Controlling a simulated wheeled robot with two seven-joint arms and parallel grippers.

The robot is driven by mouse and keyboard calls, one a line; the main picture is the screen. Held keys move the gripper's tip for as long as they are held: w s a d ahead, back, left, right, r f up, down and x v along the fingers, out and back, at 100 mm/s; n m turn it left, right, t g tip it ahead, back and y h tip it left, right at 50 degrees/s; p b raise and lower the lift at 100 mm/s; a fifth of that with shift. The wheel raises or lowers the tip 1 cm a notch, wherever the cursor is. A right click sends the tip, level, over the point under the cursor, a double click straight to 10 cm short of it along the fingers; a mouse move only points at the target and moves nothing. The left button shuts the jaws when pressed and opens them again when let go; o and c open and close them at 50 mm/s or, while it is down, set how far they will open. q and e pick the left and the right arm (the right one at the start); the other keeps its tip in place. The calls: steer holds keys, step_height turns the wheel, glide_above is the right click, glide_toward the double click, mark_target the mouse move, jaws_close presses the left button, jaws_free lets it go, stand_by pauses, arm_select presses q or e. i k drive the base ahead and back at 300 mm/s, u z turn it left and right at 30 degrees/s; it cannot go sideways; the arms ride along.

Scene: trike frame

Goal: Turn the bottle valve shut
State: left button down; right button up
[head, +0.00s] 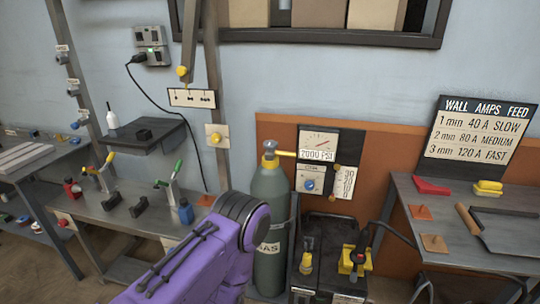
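The gas bottle (271,186) is a tall dark green cylinder standing in the middle of the head view, with a pale label low on its body. Its grey valve (269,148) sits on top, and a yellow fitting (286,154) runs from it toward the gauge panel. I cannot tell from here how far the valve is turned. My purple arm comes up from the bottom and covers the lower left side of the bottle. Neither of my grippers shows.
A gauge panel (318,143) reading "7000 PSI" is right of the bottle. A bench (120,213) with clamps stands left, under a small dark shelf (147,136). A right-hand table (440,211) holds red and yellow pieces.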

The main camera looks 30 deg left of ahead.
mark_target(271, 144)
steer(key=k, duration=0.5)
steer(key=u, duration=1.05)
steer(key=i, duration=0.8)
steer(key=u, duration=0.65)
